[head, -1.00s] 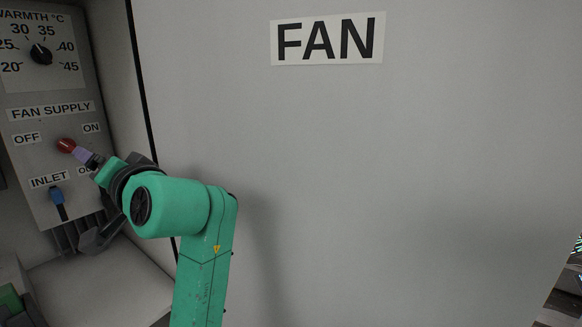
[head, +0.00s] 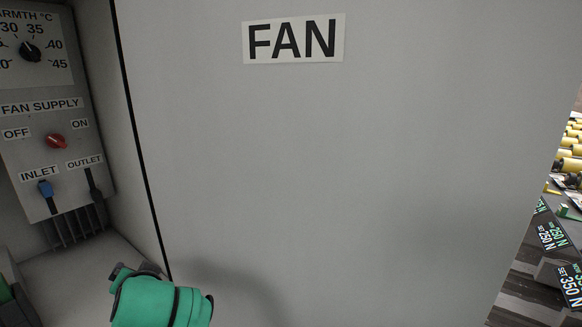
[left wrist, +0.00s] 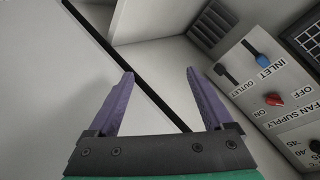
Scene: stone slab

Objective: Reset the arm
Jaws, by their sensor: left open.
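The control panel (head: 60,125) stands at the left, clear of the gripper. Its red fan supply knob (head: 55,141) sits between the OFF and ON labels; it also shows in the left wrist view (left wrist: 273,99). My right gripper is not in view.
A large grey cabinet face with a FAN label (head: 293,39) fills the middle. A blue inlet lever (head: 45,189) and a dark outlet lever (head: 93,187) are on the panel below the knob. Yellow items (head: 572,143) and signs reading 250 N and 350 N (head: 571,285) stand at the right.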

